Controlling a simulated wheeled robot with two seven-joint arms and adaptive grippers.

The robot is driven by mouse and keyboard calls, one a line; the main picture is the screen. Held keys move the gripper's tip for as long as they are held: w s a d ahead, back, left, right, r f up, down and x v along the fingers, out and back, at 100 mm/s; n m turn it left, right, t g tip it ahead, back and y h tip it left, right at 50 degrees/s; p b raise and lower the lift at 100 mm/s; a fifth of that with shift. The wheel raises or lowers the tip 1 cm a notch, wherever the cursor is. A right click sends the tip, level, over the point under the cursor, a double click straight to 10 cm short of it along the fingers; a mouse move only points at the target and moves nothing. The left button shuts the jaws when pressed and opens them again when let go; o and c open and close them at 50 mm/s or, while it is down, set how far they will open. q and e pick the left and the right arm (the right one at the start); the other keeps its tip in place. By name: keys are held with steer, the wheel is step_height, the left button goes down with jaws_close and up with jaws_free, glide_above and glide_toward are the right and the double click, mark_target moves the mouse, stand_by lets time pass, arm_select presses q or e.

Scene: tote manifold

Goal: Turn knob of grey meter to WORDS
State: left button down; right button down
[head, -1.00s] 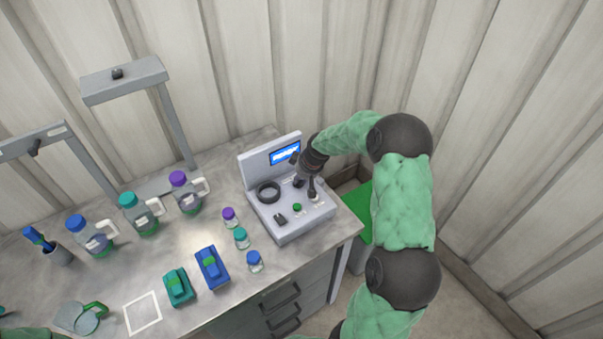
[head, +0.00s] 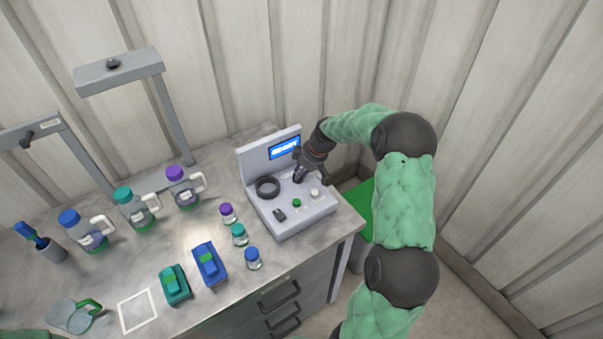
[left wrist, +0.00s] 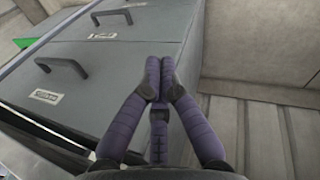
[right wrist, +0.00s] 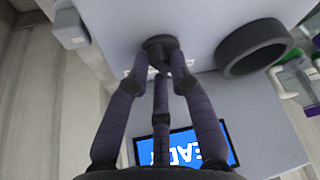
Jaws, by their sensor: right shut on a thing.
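The grey meter (head: 262,164) stands at the right end of the bench, with a blue lit screen (head: 284,148) on its upright back panel. The right wrist view shows part of the screen's lettering upside down (right wrist: 186,150), seemingly "READY". My right gripper (head: 299,177) reaches down over the meter's top. In the right wrist view its fingers (right wrist: 158,75) are shut on a dark knob (right wrist: 160,46), which they partly cover. In the left wrist view my left gripper (left wrist: 158,80) has its fingertips close together, with nothing seen between them, in front of the drawers.
The meter also carries a black ring (head: 268,188), a green button (head: 297,203), a pale knob (head: 315,193) and a small dark switch (head: 280,215). Small capped vials (head: 239,234) stand left of it. Bottles (head: 184,190) stand farther left. A corrugated wall is close behind.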

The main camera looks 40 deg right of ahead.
steer(key=shift+w+r, duration=0.2)
steer(key=c, duration=1.3)
jaws_free()
steer(key=shift+c, duration=0.2)
steer(key=shift+o, duration=1.2)
steer(key=shift+f, duration=0.15)
steer(key=shift+s, duration=0.1)
steer(key=v, duration=1.2)
